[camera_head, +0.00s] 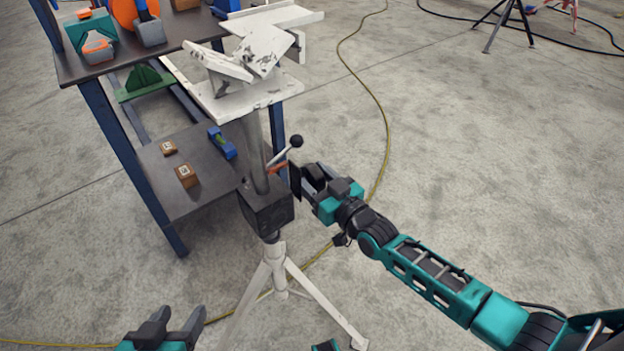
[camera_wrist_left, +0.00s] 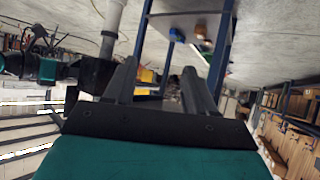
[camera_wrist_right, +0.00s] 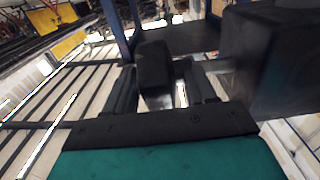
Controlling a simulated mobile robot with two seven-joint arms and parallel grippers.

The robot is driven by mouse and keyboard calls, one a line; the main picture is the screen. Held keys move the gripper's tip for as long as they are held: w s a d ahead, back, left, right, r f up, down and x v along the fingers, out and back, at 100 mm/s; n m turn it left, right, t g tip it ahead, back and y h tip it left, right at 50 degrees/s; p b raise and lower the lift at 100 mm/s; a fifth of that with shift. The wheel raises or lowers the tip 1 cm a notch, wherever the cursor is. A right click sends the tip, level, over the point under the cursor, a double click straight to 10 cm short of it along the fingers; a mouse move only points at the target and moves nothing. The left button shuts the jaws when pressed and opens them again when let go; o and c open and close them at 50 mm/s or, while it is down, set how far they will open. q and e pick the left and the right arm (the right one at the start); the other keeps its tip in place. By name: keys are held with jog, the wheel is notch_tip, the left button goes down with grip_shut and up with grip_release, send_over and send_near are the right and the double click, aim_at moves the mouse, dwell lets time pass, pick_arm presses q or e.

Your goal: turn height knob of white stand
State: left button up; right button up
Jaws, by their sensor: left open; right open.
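The white stand has a worn white V-shaped top (camera_head: 248,62), a grey post (camera_head: 254,150), a black block collar (camera_head: 268,208) and white tripod legs (camera_head: 270,275). A lever with a black ball end (camera_head: 296,141) sticks out above the collar. My right gripper (camera_head: 303,181) is just right of the collar. In the right wrist view, a dark knob (camera_wrist_right: 154,72) shows between its open fingers; I cannot tell if they touch it. The collar (camera_wrist_right: 275,62) fills that view's right side. My left gripper (camera_head: 176,322) is open and empty, low in front and left of the stand.
A blue-legged shelf unit (camera_head: 190,165) stands close behind and left, with small wooden blocks (camera_head: 187,176) and a blue part (camera_head: 222,143) on its lower shelf. A yellow cable (camera_head: 377,110) crosses the floor. The floor to the right is mostly clear.

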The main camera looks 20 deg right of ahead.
pick_arm(q)
jog(key=shift+w+r, duration=0.2)
jog(key=shift+r, duration=0.1)
pick_arm(e)
jog(key=shift+w+a, duration=0.1)
jog(key=shift+w, duration=0.15)
jog(key=shift+c, duration=0.4)
